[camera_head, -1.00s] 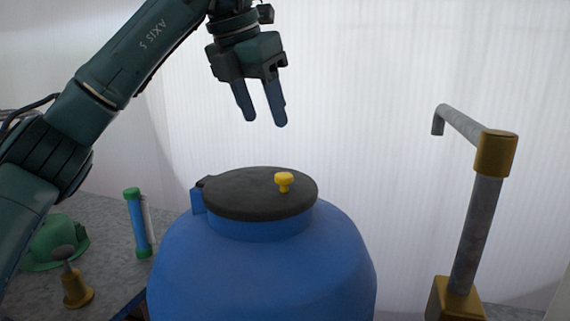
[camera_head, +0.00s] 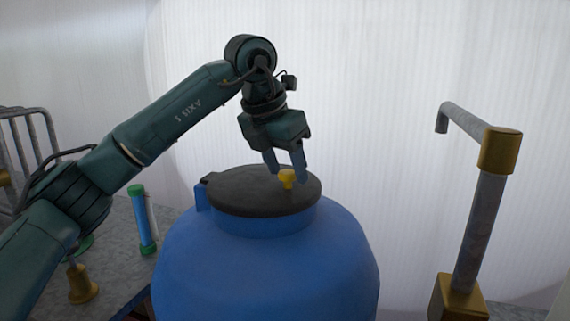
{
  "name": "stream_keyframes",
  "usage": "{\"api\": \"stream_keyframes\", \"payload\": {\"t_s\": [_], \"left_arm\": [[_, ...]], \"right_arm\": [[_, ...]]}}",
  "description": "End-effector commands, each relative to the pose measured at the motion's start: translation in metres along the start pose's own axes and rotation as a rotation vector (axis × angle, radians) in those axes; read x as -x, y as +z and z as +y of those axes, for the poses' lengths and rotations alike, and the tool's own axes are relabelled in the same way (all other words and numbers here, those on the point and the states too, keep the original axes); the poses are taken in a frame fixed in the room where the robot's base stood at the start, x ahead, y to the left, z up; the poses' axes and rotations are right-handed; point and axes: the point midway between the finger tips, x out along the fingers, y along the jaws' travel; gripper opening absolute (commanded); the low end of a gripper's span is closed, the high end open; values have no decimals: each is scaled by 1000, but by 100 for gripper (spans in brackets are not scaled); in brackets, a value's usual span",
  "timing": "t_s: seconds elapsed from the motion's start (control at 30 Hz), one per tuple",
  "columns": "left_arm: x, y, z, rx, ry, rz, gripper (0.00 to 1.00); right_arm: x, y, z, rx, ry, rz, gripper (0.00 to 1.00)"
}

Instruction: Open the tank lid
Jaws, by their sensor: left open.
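The blue tank (camera_head: 270,270) stands in the middle of the head view. Its round black lid (camera_head: 238,193) lies flat and closed on the neck, with a hinge-like tab at the left. The fingertips are at about knob height in the picture, and one finger partly covers the knob. I cannot tell whether they touch it. My right gripper is not in view.
A grey pipe with brass fittings (camera_head: 475,230) rises at the right of the tank. A grey table (camera_head: 115,235) at the left holds a blue tube with green caps (camera_head: 142,220) and a brass object (camera_head: 80,285). A metal rack (camera_head: 30,140) stands behind my left arm.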

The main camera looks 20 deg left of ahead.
Motion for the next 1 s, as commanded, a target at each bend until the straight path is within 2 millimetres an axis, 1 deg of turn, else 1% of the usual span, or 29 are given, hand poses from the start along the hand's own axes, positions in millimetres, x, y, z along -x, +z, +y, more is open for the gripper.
{"api": "stream_keyframes", "payload": {"t_s": [0.03,0.07,0.63,0.67,1.0], "left_arm": [[0,0,0,0,0,0,50],[0,0,0,0,0,0,48],[0,0,0,0,0,0,1],[0,0,0,0,0,0,0],[3,2,-2,4,-10,-5,0]], "right_arm": [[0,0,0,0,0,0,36],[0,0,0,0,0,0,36],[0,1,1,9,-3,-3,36],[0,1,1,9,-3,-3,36],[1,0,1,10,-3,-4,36]]}}
